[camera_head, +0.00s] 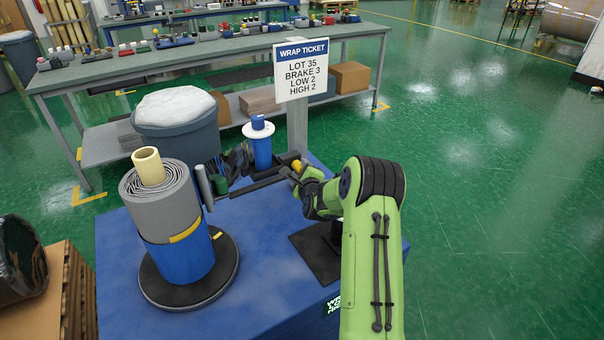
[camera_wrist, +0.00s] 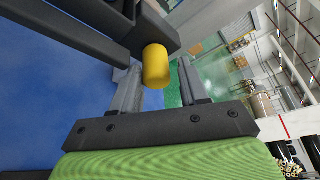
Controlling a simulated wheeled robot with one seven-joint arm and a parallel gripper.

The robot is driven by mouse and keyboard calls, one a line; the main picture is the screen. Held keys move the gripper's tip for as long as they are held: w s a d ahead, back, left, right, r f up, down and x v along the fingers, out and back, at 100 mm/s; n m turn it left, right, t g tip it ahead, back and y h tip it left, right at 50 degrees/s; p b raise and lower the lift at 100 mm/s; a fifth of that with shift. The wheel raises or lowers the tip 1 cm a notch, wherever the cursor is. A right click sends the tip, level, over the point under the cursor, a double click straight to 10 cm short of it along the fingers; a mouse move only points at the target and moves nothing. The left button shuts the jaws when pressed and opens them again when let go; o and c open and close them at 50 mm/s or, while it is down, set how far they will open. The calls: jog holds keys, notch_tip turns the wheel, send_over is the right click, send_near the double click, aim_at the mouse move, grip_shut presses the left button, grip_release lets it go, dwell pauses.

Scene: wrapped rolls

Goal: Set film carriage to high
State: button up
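The film carriage (camera_head: 258,184) is a dark bar assembly on the blue machine, with a blue film spool (camera_head: 262,150) standing behind it. A yellow knob (camera_head: 296,165) sits at its right end; it also shows in the wrist view (camera_wrist: 156,66). My gripper (camera_wrist: 160,78) is open, with a finger on each side of the knob and a visible gap on the right; contact on the left is unclear. In the head view my gripper (camera_head: 301,178) is partly hidden at the knob. A grey roll (camera_head: 160,205) with a blue wrapped lower part stands on the dark turntable (camera_head: 190,292).
A sign (camera_head: 302,70) reads "LOT 35, BRAKE 3, LOW 2, HIGH 2" on a grey post behind the carriage. A grey bin (camera_head: 178,135) and a long workbench (camera_head: 220,48) stand behind. A pallet stack (camera_head: 68,295) is at left. Green floor at right is open.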

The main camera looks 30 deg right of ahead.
jog(key=shift+o, duration=1.2)
jog(key=shift+a+r, duration=0.1)
jog(key=shift+r, duration=0.1)
jog(key=shift+o, duration=0.2)
jog(key=shift+f, duration=0.15)
jog(key=b+v, duration=0.1)
jog(key=v, duration=1.4)
jog(key=shift+s+b, duration=0.3)
jog(key=shift+s, duration=0.05)
jog(key=shift+a, duration=0.1)
